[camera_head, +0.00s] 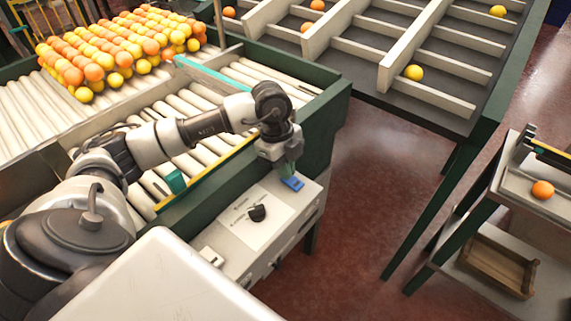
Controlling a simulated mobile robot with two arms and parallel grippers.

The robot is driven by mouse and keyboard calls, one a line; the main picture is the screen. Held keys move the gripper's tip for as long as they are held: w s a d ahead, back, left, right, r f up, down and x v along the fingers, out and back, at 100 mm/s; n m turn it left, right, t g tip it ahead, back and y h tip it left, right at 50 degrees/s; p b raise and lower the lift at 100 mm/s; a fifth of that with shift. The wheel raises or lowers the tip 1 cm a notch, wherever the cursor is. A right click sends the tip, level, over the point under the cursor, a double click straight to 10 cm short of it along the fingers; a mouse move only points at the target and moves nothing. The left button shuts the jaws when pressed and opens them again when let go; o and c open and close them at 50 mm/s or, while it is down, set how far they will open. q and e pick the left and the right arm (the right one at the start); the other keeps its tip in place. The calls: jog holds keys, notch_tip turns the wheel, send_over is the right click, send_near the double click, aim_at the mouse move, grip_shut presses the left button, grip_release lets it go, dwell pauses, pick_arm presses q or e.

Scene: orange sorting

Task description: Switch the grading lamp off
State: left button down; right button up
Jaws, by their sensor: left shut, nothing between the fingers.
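A light grey control box (240,238) with a white label panel stands at the end of the roller conveyor. A black rotary knob (257,212) sits on its top face. A small blue part (293,183), perhaps a switch, is at the box's far end. My left gripper (288,170) points down just over the blue part, with its fingers shut and empty. I cannot tell whether the fingertips touch the blue part. I cannot pick out the grading lamp itself or tell whether it is lit. My right gripper is not in view.
Many oranges and yellow fruit (110,50) are piled on the conveyor rollers (25,105). A sorting table (430,95) with pale dividers holds a few fruit. At right, a stand (522,195) carries one orange (542,190) above a wooden crate (497,265). Red floor lies open between.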

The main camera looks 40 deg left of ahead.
pick_arm(q)
jog(key=shift+a+f+h+b, duration=0.2)
jog(key=shift+f+h+b, duration=0.4)
jog(key=shift+f+b, duration=0.2)
jog(key=shift+d+r, duration=0.2)
jog(key=shift+r, duration=0.1)
jog(key=shift+r+p, duration=0.1)
jog(key=shift+p, duration=0.25)
jog(key=shift+d, duration=0.2)
jog(key=shift+r+p, duration=0.1)
jog(key=shift+p, duration=0.2)
jog(key=shift+d, duration=0.25)
jog(key=shift+r, duration=0.1)
